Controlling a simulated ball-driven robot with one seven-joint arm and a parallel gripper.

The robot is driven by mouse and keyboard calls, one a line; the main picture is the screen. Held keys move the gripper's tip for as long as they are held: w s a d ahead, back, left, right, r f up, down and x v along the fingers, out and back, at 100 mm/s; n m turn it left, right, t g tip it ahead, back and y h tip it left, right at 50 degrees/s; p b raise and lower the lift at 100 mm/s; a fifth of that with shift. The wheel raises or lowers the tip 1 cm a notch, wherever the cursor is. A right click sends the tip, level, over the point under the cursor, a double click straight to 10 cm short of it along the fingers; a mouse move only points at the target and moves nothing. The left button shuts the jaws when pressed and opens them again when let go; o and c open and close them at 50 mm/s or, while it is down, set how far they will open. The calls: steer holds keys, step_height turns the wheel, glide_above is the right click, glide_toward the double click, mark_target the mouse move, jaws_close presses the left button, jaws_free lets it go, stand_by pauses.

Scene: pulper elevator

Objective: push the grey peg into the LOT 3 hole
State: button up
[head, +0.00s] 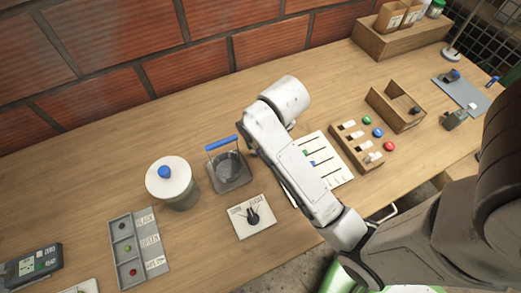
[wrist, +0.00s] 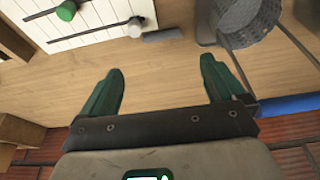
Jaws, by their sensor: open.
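A grey cylinder that looks like the grey peg (wrist: 162,35) lies on its side on the wooden table in the wrist view, beside the edge of a white board. The white board (wrist: 100,18) has black lines, a green knob (wrist: 66,10) and a pale grey knob (wrist: 135,27). In the head view my arm partly covers this board (head: 333,160). I cannot make out a LOT 3 label or its hole. My gripper (wrist: 162,68) is open and empty, its green fingers apart over bare table, with the grey cylinder just beyond the fingertips. The head view hides my gripper behind my arm.
A grey mesh basket with a blue handle (head: 230,170) stands left of my arm. A white-lidded pot (head: 170,182) and a dial plate (head: 251,216) are near it. A wooden block with switches (head: 355,147) and an open wooden box (head: 395,108) stand right of the board.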

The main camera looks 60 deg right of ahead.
steer(key=x, duration=0.4)
steer(key=shift+f, duration=0.2)
steer(key=shift+a+x, duration=0.2)
steer(key=shift+x, duration=1.15)
steer(key=shift+a+x, duration=0.15)
steer(key=shift+x, duration=1.2)
steer(key=shift+s, duration=0.1)
steer(key=c, duration=1.2)
steer(key=shift+o, duration=0.2)
steer(key=shift+r, duration=0.1)
